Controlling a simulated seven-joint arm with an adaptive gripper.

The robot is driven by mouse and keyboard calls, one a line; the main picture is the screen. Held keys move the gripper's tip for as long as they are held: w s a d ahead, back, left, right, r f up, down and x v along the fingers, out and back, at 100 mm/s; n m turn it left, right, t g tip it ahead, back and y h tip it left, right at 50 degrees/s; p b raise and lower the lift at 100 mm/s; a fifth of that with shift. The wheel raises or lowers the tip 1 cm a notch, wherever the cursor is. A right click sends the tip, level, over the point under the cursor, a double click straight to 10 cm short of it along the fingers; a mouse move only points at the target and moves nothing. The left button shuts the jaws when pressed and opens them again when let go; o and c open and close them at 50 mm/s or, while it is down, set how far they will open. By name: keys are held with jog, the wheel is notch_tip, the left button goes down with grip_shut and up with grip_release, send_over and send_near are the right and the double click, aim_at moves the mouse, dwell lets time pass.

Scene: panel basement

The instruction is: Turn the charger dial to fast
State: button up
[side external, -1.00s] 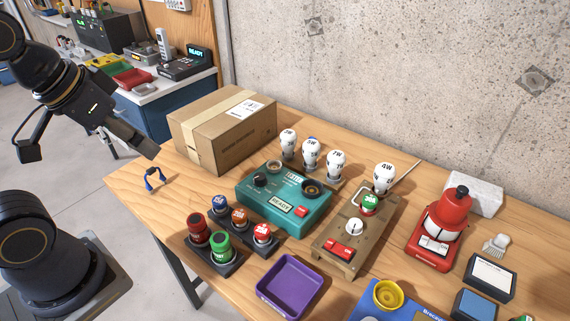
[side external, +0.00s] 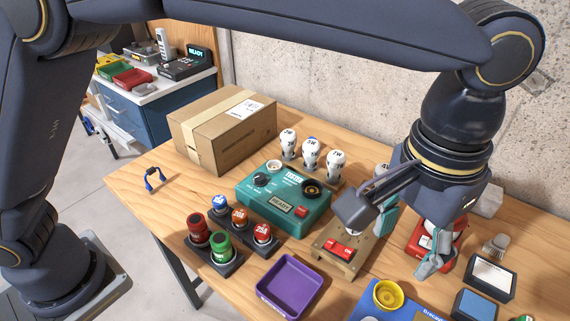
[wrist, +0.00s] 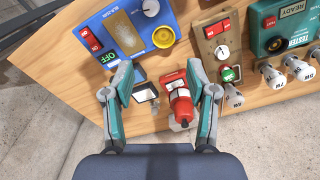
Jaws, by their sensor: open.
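A blue panel (wrist: 130,40) shows a white dial (wrist: 150,7), red switches, a green OFF readout and a yellow cup in the wrist view. In the side view only its edge (side external: 362,311) shows. No charger label is readable, so I cannot tell which dial is the charger's. My gripper (side external: 394,240) is open and empty above the board and red device; the wrist view shows its fingers (wrist: 160,68) apart.
A red device (wrist: 180,100) stands between my fingers in the wrist view. A teal tester (side external: 270,205), white bulbs (side external: 311,155), coloured caps (side external: 238,217), a purple tray (side external: 268,295) and a cardboard box (side external: 222,130) share the table. A concrete wall (side external: 330,90) stands behind.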

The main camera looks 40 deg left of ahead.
jog(key=shift+m, duration=0.3)
jog(key=f, duration=0.6)
jog(key=s+d+f, duration=0.1)
jog(key=f, duration=0.5)
jog(key=s+f, duration=0.1)
jog(key=f, duration=0.6)
jog(key=shift+d, duration=0.15)
jog(key=shift+c, duration=0.3)
jog(key=shift+r, duration=0.1)
grip_shut()
